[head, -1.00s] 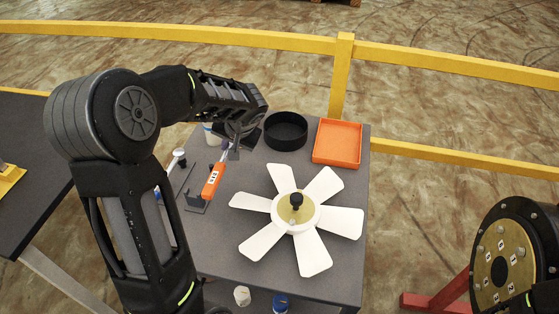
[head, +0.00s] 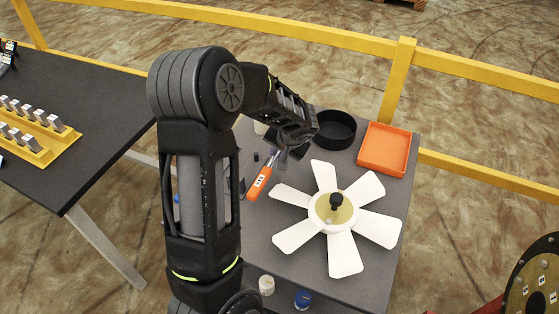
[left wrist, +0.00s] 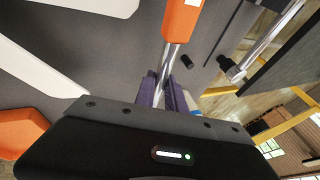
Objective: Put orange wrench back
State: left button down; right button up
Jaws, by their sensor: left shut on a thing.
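The wrench has an orange handle (head: 259,183) with a white label and a metal shaft. It slants over the grey tabletop, handle toward the front left. My left gripper (head: 282,154) is shut on the shaft at the far end from the handle. In the left wrist view the orange handle (left wrist: 183,18) points up and away, and the shaft runs down between my left gripper's fingers (left wrist: 165,92). The wrench's far end is hidden by my gripper. I cannot tell whether the wrench touches the table. My right gripper is not in view.
A white fan-like rotor (head: 309,218) lies right of the wrench. A black round bowl (head: 335,142) and an orange tray (head: 385,163) stand behind it. A dark table (head: 95,95) with a yellow rack (head: 42,150) is at left. A yellow rail (head: 300,45) runs behind.

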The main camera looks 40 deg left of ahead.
pick_arm(q)
jog(key=shift+f, duration=1.85)
jog(key=shift+f, duration=0.2)
jog(key=c, duration=1.4)
grip_release()
jog(key=shift+d+r, duration=0.1)
jog(key=shift+r, duration=0.25)
jog(key=b+v, duration=0.1)
jog(key=v, duration=1)
jog(key=shift+s+d+r, duration=0.15)
jog(key=shift+r, duration=0.15)
